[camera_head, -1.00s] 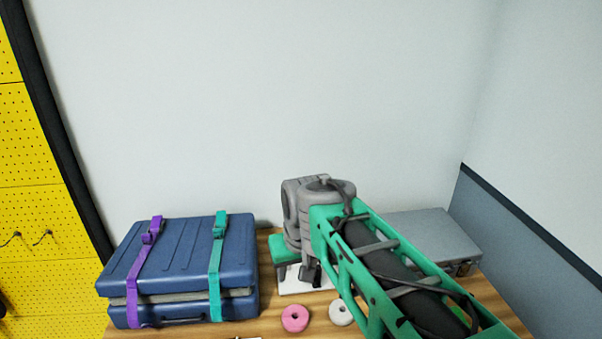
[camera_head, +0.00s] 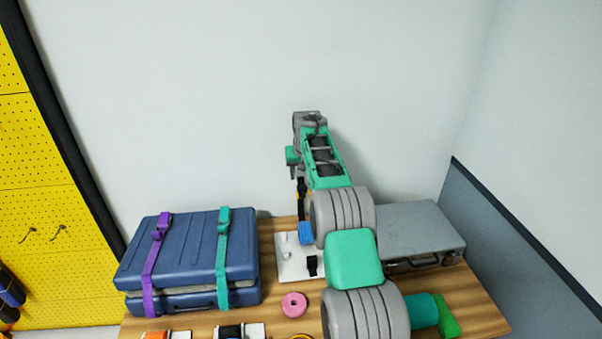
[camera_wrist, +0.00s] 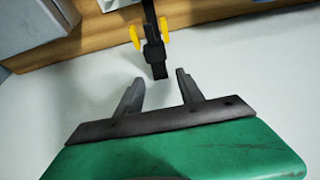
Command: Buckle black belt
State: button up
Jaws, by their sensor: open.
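The black belt strap (camera_wrist: 154,45) shows in the wrist view with yellow pieces on both sides. Its dark end lies just beyond and between my fingertips, apparently not gripped. A black buckle-like piece (camera_head: 312,266) lies on a white board (camera_head: 289,268). My gripper (camera_wrist: 159,78) is open and empty; in the head view it is high near the wall, above the table's back edge. My arm hides part of the board.
A blue case (camera_head: 185,262) with purple and teal straps stands at left. A grey case (camera_head: 420,232) lies at right behind my arm. A pink ring (camera_head: 294,304) lies in front of the board. More small items line the table's front edge.

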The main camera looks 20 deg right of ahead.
jog(key=shift+x, duration=1.2)
grip_shut()
dwell(0.5)
